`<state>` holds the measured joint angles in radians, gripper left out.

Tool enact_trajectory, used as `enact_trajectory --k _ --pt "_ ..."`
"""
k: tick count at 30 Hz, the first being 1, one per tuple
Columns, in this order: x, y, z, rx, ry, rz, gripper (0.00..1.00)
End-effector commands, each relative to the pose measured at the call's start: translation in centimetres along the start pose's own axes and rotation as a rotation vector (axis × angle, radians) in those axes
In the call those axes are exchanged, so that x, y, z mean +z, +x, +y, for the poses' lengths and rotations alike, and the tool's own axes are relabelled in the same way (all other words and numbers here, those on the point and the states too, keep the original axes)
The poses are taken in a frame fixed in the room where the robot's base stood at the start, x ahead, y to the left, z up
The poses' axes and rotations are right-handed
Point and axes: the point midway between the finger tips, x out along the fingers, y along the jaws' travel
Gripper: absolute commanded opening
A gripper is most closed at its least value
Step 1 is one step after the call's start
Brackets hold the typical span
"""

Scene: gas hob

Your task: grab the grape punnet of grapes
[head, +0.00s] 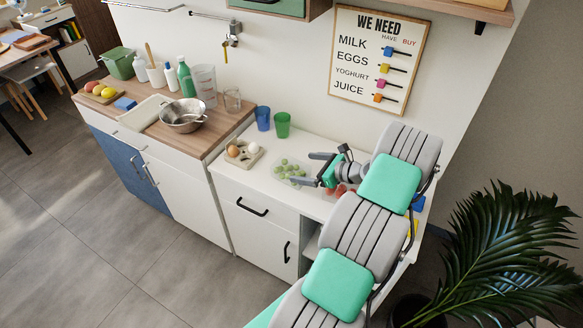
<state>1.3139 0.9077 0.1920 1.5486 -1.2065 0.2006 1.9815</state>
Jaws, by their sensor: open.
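The punnet of green grapes (286,169) sits on the white counter, a little right of the egg carton. My gripper (305,169) is open at the right side of the grapes, with its fingers pointing left toward them. One finger is behind and the other in front, near the punnet's right edge. I cannot tell whether either finger touches the punnet. Part of the punnet's right side is hard to make out near the fingers.
An egg carton (243,158) stands left of the grapes, with a blue cup (263,118) and a green cup (282,125) behind. Something red (337,191) lies below my wrist, partly hidden. A metal colander (183,116) stands on the wooden worktop. The counter's front strip is clear.

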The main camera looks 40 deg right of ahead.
Motion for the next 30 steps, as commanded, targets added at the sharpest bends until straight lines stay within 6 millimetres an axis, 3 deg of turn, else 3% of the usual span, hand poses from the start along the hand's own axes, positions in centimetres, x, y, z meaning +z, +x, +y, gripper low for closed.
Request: enact_trajectory --k 4,17,24,30 --pt "-0.4 0.5 -0.4 -0.015 0.055 -0.026 1.0" --pt "-0.6 7.1 -0.3 -0.014 0.05 -0.022 1.0" --pt "-0.7 7.3 -0.4 -0.016 0.05 -0.021 0.99" --pt "-0.7 7.3 -0.4 -0.015 0.049 -0.021 0.83"
